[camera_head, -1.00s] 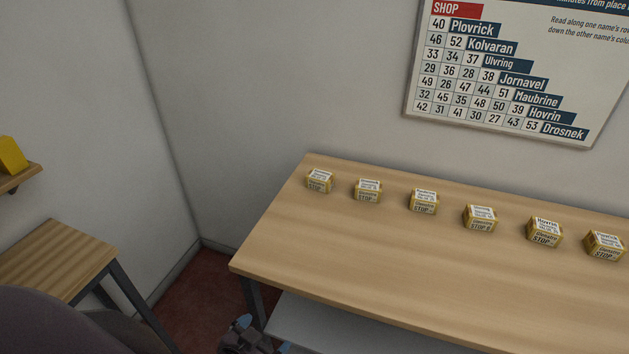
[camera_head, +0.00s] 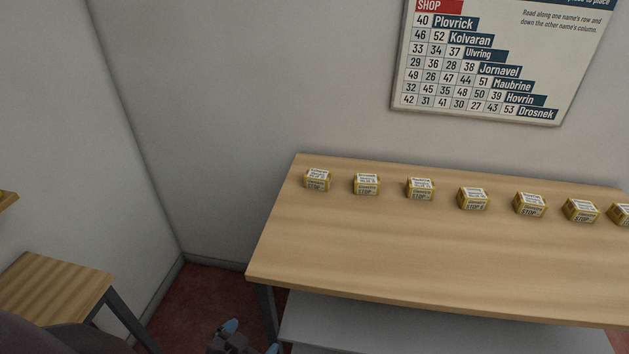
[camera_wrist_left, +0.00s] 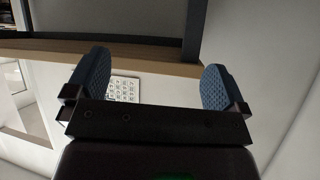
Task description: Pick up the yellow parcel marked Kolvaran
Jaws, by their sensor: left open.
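Several yellow parcels with white labels stand in a row along the back of the wooden counter (camera_head: 400,250) in the head view. From the left they include a first parcel (camera_head: 317,180), a second (camera_head: 367,184), a third (camera_head: 420,188), a fourth (camera_head: 473,198), a fifth (camera_head: 530,204) and a sixth (camera_head: 581,210). The names on the labels are too small to read, so I cannot tell which is marked Kolvaran. My left gripper (camera_head: 250,338) is low in front of the counter, open and empty, well apart from the parcels. Its open fingers also show in the left wrist view (camera_wrist_left: 157,85).
A wall chart (camera_head: 480,70) with place names and numbers hangs above the counter. A grey lower shelf (camera_head: 350,325) is under the counter. The counter's front half is clear.

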